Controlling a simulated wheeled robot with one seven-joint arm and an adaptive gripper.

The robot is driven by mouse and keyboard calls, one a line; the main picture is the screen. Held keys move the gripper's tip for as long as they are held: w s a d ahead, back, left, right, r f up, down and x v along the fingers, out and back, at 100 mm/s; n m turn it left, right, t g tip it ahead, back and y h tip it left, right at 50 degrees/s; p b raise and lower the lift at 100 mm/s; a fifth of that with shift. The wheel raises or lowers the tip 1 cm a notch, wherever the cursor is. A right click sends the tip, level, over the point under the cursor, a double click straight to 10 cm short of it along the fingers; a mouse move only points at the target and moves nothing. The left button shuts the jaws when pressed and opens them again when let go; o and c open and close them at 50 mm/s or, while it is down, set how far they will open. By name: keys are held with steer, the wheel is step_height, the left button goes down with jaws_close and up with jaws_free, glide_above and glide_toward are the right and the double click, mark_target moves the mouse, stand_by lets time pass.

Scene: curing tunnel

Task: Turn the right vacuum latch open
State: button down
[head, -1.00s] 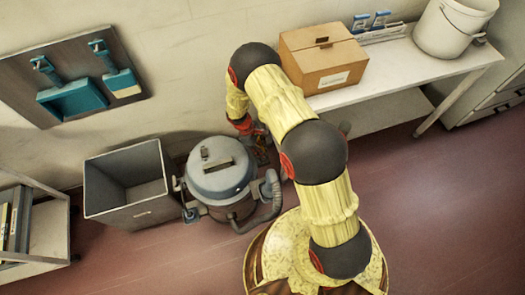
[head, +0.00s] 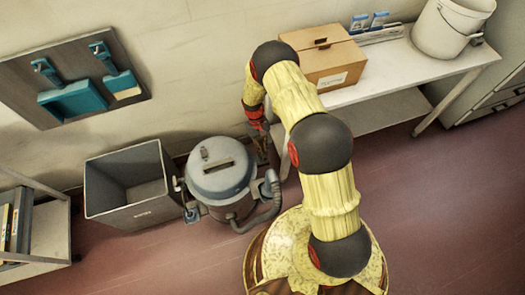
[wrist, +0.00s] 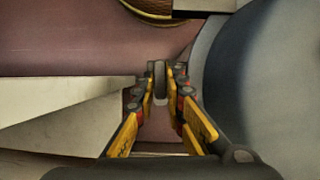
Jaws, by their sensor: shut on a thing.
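The vacuum (head: 222,178) is a round drum with a grey-blue lid and a dark hose on its right. Its lid edge fills the right of the wrist view (wrist: 270,80). My gripper (head: 262,150) points down beside the vacuum's right rear side. In the wrist view its yellow and red fingers (wrist: 160,82) are closed on the right latch (wrist: 159,72), a narrow grey upright piece. The latch is hidden in the head view. How far the latch is turned cannot be told.
A grey bin (head: 125,190) stands left of the vacuum. A white table (head: 375,100) with a cardboard box (head: 323,57) and a white bucket (head: 448,28) is to the right, close to my gripper. Open floor lies in front and right.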

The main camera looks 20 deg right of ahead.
steer(key=shift+m, duration=0.5)
steer(key=c, duration=1.8)
jaws_free()
steer(key=shift+c, duration=0.2)
steer(key=v, duration=1.2)
steer(key=shift+d, duration=0.3)
